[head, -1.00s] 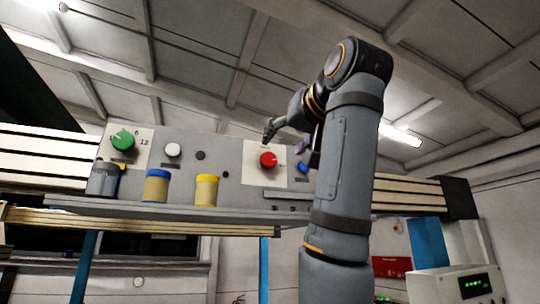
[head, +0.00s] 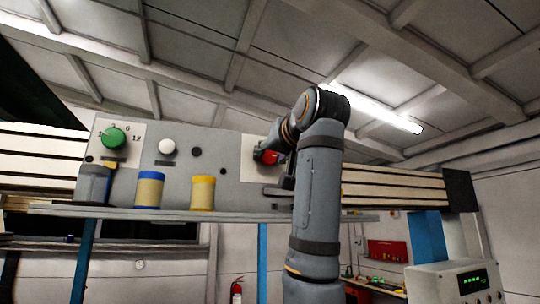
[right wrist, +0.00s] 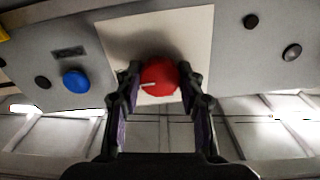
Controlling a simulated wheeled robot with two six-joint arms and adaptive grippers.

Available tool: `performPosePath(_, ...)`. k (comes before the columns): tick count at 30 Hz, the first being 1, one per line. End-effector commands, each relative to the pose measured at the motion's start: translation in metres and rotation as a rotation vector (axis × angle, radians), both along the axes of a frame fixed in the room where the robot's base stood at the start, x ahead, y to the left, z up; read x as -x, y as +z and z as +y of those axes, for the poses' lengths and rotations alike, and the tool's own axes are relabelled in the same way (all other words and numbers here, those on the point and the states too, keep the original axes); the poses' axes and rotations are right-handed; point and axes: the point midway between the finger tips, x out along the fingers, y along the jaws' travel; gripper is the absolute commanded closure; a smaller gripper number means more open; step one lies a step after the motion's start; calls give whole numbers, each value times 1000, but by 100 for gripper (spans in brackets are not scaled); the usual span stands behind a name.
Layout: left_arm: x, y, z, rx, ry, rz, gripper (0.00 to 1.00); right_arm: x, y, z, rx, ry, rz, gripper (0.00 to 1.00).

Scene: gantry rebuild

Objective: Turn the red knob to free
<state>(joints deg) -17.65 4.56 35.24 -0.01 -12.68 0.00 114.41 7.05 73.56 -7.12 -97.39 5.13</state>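The red knob (head: 266,156) is on a white plate (head: 248,146) on the grey panel, partly hidden by my right gripper in the head view. In the right wrist view the red knob (right wrist: 161,78) lies between the two fingertips, with a white mark on it reaching toward its left edge. My right gripper (right wrist: 160,74) is open, with one finger on each side of the knob. Its fingertips are very near the knob's sides; I cannot tell whether they touch. My left gripper is not in view.
A green knob (head: 113,138), a white knob (head: 167,146) and black buttons are on the same panel. A blue button (right wrist: 76,81) is beside the red knob's plate.

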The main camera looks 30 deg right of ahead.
Motion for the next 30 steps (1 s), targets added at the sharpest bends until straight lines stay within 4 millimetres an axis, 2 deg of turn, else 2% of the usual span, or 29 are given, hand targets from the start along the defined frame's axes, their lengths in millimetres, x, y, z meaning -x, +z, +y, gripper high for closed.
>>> performPosePath(1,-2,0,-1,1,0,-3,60,0,0,0,0,-1,0,74)
performPosePath(5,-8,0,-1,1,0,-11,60,0,0,0,0,-1,0,91)
performPosePath(6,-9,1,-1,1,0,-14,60,0,0,0,0,-1,0,93)
performPosePath(17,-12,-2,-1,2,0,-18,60,0,0,0,77,-1,19,93)
performPosePath(30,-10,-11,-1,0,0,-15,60,0,0,0,438,0,104,93)
